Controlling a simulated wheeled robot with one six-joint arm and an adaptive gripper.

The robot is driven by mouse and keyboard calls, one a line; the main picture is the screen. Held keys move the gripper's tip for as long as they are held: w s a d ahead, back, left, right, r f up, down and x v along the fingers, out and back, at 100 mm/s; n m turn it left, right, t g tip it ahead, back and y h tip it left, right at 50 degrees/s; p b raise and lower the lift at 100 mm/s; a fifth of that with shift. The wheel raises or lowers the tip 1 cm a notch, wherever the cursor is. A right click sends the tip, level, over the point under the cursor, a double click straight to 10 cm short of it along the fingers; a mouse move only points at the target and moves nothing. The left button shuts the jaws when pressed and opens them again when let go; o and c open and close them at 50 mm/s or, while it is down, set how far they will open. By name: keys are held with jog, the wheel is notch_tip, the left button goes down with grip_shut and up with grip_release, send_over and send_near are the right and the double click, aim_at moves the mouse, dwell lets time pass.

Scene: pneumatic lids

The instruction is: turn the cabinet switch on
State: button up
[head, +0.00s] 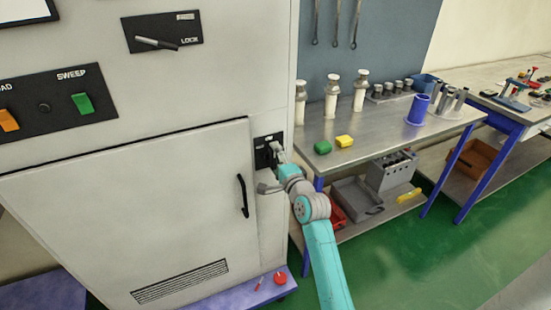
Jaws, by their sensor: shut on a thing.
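The cabinet switch (262,157) is a small black plate on the narrow strip at the right of the cabinet front. White marks show along its top. My gripper (274,151) is at this plate and covers its right part. It is shut on the cabinet switch. The handle itself is mostly hidden by the fingers, so I cannot tell which way it points. My teal and grey arm reaches up to it from the lower right.
The cabinet door (130,215) with its black handle (243,195) is left of my gripper. A LOCK lever (156,43) and a SWEEP panel (55,103) sit higher. A metal workbench (385,135) with bottles stands right. Green floor is open at the lower right.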

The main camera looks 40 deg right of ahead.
jog(key=shift+f, duration=0.1)
dwell(0.5)
jog(key=o, duration=0.9)
jog(key=v, duration=1.2)
